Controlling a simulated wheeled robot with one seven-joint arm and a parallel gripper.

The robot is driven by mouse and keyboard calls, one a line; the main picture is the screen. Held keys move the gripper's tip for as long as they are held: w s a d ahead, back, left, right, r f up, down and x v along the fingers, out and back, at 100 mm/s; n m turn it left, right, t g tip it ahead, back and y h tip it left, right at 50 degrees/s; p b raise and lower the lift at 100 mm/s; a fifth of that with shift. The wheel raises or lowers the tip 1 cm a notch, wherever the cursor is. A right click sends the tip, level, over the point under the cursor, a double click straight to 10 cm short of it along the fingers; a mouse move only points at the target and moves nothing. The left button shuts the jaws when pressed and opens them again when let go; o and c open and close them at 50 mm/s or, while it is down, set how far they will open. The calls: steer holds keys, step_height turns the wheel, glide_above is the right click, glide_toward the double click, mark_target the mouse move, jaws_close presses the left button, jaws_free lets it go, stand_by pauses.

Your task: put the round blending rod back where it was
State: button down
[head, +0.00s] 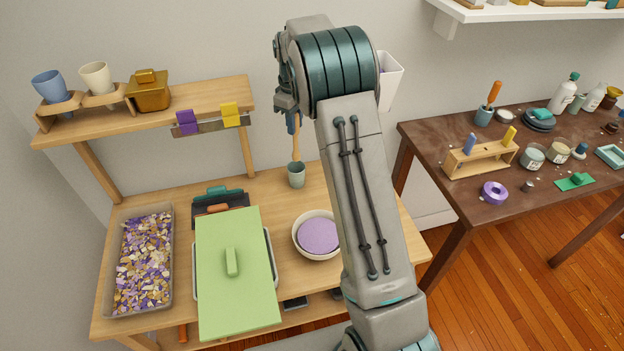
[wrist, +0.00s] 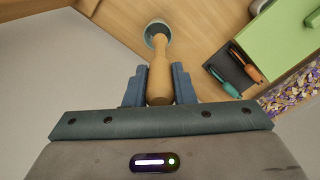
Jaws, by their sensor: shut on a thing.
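My gripper (head: 292,124) is shut on the wooden blending rod (head: 296,147), holding it upright above the bench. The wrist view shows the rod (wrist: 159,72) between the two blue fingers (wrist: 159,90), its far end pointing at the mouth of a grey-green cup (wrist: 157,29). In the head view the cup (head: 297,176) stands near the back of the wooden bench, directly below the rod. The rod's lower end overlaps the cup's mouth; I cannot tell how far inside it is, or whether it touches.
A bowl of purple material (head: 319,237) stands in front of the cup. To the left are a green-lidded tray (head: 235,275), a dark holder with teal and orange handles (head: 220,208) and a bin of coloured chips (head: 143,262). A raised shelf (head: 150,124) spans the back left.

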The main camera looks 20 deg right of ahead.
mark_target(295, 149)
steer(key=shift+w+a+f, duration=0.15)
steer(key=shift+w+f, duration=0.05)
steer(key=shift+w, duration=0.1)
steer(key=shift+f+p, duration=0.6)
steer(key=shift+f, duration=4.5)
steer(key=c, duration=1.2)
jaws_free()
steer(key=shift+w, duration=0.1)
steer(key=shift+r, duration=0.1)
step_height(295, 149, up, 12)
steer(key=shift+r+b, duration=0.15)
steer(key=shift+b, duration=0.35)
steer(key=s+r+m+t, duration=0.1)
steer(key=s+r+m, duration=0.3)
steer(key=s, duration=0.9)
steer(key=s+r+m+t, duration=0.15)
steer(key=s+r, duration=0.45)
steer(key=s, duration=0.8)
steer(key=s+f+m, duration=0.3)
steer(key=s, duration=0.7)
steer(key=shift+s+f, duration=0.15)
steer(key=shift+f, duration=0.1)
